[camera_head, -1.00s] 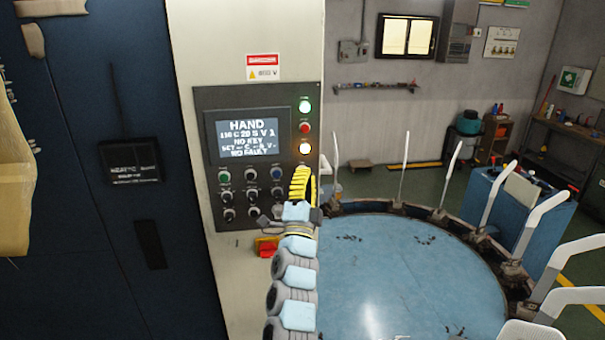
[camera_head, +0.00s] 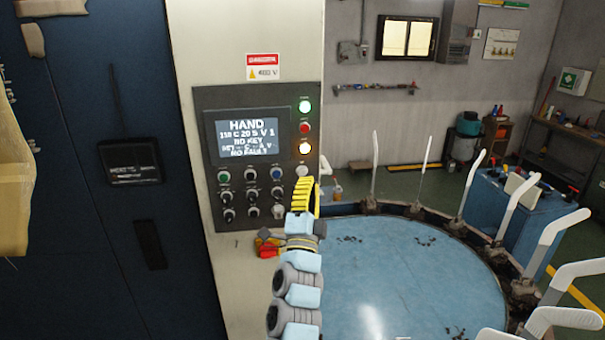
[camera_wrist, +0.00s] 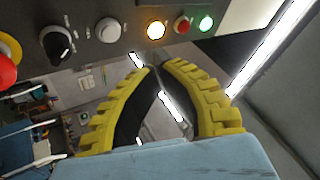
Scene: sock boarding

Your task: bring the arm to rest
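My gripper (camera_head: 314,188) has yellow ribbed fingers and stands in front of the lower right edge of the control panel (camera_head: 208,118). In the wrist view my gripper (camera_wrist: 159,66) shows both fingers curving inward. Their tips come almost together, with nothing held between them. My pale blue and grey arm rises from the bottom of the head view, beside the round blue table. The gripper looks clear of the panel's buttons, though the exact distance is hard to tell.
A red and yellow switch (camera_head: 268,243) sits below the panel, close left of my wrist. The round blue table (camera_head: 400,275) is ringed by several upright white forms (camera_head: 471,184). A dark blue cabinet (camera_head: 100,240) stands left.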

